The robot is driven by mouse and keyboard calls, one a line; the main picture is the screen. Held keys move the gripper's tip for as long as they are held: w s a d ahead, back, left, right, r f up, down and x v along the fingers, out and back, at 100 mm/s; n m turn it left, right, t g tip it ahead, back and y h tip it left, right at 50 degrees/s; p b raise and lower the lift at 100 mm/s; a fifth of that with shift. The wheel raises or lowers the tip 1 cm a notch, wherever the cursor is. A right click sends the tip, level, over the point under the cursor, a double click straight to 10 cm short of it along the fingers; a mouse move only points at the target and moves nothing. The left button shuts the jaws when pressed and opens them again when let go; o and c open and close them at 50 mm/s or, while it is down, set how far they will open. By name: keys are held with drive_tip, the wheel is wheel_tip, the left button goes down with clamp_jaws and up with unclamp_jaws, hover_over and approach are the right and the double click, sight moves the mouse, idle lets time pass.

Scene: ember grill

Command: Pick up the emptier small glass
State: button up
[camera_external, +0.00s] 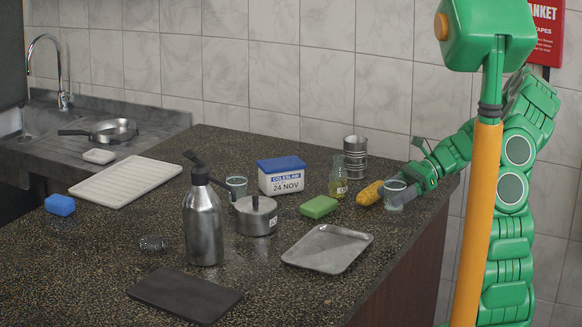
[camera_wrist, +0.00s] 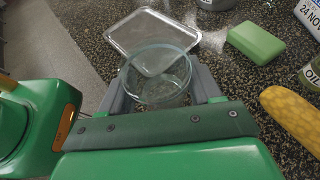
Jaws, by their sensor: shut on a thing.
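One small clear glass (camera_external: 394,190) is at the right end of the counter, held in my gripper (camera_external: 397,199). In the wrist view, the fingers of my gripper (camera_wrist: 158,88) stand on either side of this glass (camera_wrist: 157,68), shut on it. It is upright, and I see no clear liquid level in it. I cannot tell whether its base touches the counter. Another small glass (camera_external: 237,187) stands farther left, between the metal bottle and the coleslaw tub. The bottle and pot partly hide it, and its fill is too small to read.
A yellow corn cob (camera_external: 369,193) lies just left of the held glass. The coleslaw tub (camera_external: 281,178), pot (camera_external: 256,216) and metal bottle (camera_external: 203,222) stand farther left.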

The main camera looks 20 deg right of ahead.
sight(399, 188)
drive_tip(key=shift+s+d+r, duration=0.1)
drive_tip(key=shift+s+r, duration=1.2)
drive_tip(key=shift+r, duration=0.2)
drive_tip(key=shift+s+d+r, duration=0.15)
drive_tip(key=shift+s+r, duration=0.45)
drive_tip(key=shift+s, duration=0.85)
drive_tip(key=shift+s+d+r, duration=0.1)
drive_tip(key=shift+s+r, duration=0.55)
drive_tip(key=shift+s, duration=0.75)
drive_tip(key=shift+s+d+r, duration=0.15)
drive_tip(key=shift+s+r, duration=0.45)
drive_tip(key=shift+s, duration=0.85)
